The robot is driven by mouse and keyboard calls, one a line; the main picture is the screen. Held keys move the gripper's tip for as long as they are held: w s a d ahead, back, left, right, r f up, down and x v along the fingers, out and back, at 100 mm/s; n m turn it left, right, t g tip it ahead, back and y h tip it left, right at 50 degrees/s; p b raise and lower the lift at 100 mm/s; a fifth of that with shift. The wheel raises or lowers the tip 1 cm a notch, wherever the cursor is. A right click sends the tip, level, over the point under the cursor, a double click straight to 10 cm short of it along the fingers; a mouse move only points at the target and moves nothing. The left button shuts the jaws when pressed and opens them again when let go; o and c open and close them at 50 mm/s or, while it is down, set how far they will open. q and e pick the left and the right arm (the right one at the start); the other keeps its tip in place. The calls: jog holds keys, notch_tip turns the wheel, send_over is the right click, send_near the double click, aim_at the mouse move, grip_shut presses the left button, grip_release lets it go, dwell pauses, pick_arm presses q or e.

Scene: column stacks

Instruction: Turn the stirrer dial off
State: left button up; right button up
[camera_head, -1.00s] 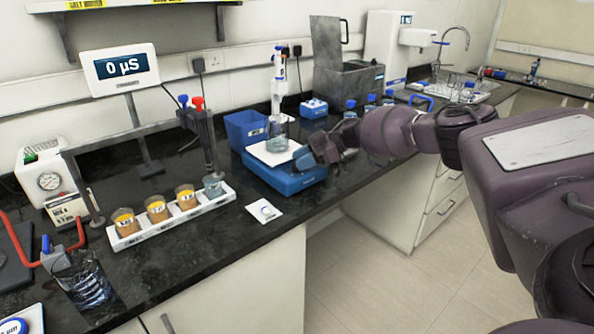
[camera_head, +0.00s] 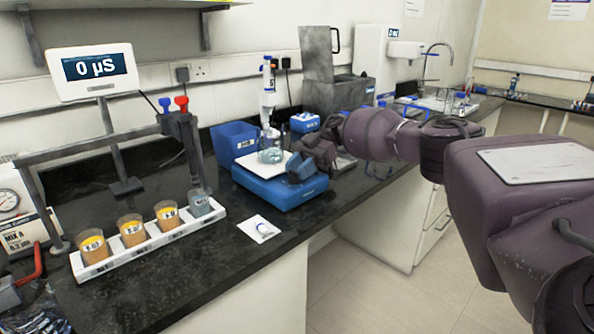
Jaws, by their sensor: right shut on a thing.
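The blue stirrer (camera_head: 268,186) with a white top plate stands on the black bench near its front edge. A glass beaker of bluish liquid (camera_head: 270,152) stands on the plate. My right gripper (camera_head: 300,169) reaches in from the right, with its fingers at the right end of the stirrer. It is shut on the stirrer dial, which the fingers hide, so I cannot tell its setting. My left gripper is not in view.
A pipette (camera_head: 268,85) stands behind the beaker. A white card (camera_head: 261,228) lies in front of the stirrer.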

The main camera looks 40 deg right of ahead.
jog(key=o, duration=0.9)
jog(key=shift+r, duration=0.1)
jog(key=shift+o, duration=0.2)
